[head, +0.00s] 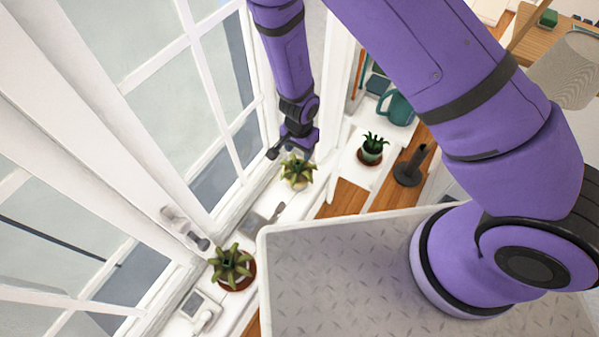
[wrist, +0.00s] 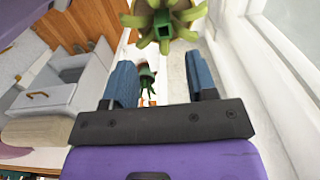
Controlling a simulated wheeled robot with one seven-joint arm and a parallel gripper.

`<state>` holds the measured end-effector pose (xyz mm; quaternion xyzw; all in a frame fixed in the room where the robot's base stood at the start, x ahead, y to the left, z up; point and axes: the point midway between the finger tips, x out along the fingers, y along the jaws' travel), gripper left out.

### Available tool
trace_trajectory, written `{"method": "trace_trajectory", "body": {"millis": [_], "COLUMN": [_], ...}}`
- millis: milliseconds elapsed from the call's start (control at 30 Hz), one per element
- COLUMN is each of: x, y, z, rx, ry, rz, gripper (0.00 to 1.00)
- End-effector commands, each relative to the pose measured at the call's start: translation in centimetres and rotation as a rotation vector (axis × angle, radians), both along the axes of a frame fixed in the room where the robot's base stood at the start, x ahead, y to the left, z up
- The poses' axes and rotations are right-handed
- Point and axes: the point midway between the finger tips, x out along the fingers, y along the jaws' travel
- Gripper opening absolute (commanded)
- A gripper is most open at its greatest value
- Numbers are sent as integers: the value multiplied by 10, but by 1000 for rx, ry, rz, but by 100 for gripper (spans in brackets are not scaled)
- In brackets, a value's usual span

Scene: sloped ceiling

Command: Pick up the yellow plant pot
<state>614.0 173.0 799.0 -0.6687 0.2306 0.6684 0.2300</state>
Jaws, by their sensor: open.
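The yellow plant pot (head: 298,184) stands on the white windowsill, mostly covered by its spiky yellow-green plant. My gripper (head: 291,151) is just above and behind this plant in the head view, apparently not holding it. In the wrist view my gripper (wrist: 162,80) has its two blue fingers spread apart with nothing held between them.
A second spiky plant in a brown pot (head: 236,275) stands nearer on the sill. A dark green plant (head: 373,146) stands on a white surface to the right, near a teal watering can (head: 398,107) and a dark stand (head: 409,170). The window (head: 205,95) borders the sill closely.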

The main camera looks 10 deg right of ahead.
Motion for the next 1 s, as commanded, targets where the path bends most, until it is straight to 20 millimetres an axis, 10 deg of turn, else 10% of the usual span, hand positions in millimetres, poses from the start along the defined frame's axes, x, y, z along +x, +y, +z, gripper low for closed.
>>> {"method": "trace_trajectory", "body": {"millis": [1000], "x": [2], "y": [4], "z": [-97], "rx": [0], "ry": [1], "rz": [1], "gripper": [52]}}
